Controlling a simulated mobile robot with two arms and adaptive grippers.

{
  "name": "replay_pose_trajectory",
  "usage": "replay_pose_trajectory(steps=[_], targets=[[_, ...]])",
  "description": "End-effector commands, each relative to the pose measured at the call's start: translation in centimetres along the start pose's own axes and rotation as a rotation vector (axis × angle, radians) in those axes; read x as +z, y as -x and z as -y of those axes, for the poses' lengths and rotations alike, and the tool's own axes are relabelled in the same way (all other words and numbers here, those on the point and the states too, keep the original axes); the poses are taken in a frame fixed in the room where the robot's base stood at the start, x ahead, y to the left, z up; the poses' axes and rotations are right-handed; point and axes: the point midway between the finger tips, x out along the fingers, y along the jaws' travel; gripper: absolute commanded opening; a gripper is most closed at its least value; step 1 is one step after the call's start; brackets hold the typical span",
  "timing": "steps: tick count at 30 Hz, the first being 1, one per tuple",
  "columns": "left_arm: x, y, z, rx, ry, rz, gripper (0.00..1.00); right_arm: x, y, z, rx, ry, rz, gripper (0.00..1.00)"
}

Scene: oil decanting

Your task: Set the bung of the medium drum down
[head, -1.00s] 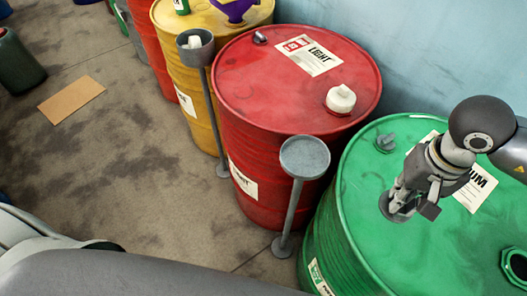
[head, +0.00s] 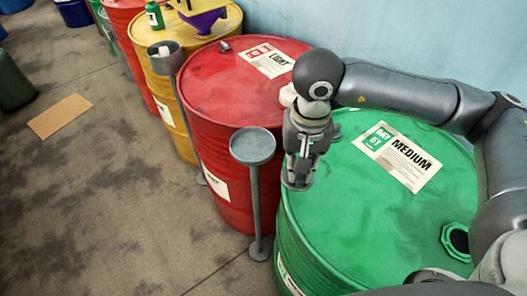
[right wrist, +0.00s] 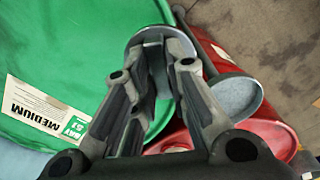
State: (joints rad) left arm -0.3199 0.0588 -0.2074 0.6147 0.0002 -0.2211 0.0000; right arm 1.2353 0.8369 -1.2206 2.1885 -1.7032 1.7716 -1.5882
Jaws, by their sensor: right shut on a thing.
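My right gripper (head: 299,168) is shut on a grey bung with a round flange (head: 296,185). It holds the bung at the left edge of the green drum (head: 350,225) labelled MEDIUM, right of a grey stand with a round dish top (head: 252,146). In the right wrist view the gripper (right wrist: 156,55) grips the bung (right wrist: 147,34), and the stand's dish (right wrist: 236,98) shows apart to the right, empty. The green drum's open hole (head: 457,240) is at its right. My left gripper is out of view.
The red drum (head: 235,95) labelled LIGHT stands behind the stand, with a white cap partly hidden by my arm. A second stand (head: 164,60) holds a white item beside the yellow drum (head: 190,100). Cardboard (head: 60,115) lies on the open floor at left.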

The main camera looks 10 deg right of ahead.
Motion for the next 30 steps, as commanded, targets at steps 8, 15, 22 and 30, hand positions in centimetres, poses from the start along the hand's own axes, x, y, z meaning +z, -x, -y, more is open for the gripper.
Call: replay_pose_trajectory(steps=[8,15,22,30], targets=[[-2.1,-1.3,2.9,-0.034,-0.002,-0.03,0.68,-0.9,2.0,4.0,-0.01,-0.367,-0.004,0.0],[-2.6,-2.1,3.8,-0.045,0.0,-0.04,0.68,-1.0,4.0,7.2,-0.011,-0.684,-0.001,0.0],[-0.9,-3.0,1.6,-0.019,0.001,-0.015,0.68,-0.6,6.0,10.0,-0.007,-0.979,0.002,0.0],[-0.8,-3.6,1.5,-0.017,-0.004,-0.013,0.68,0.1,7.7,12.1,0.002,-1.219,0.0,0.0]])
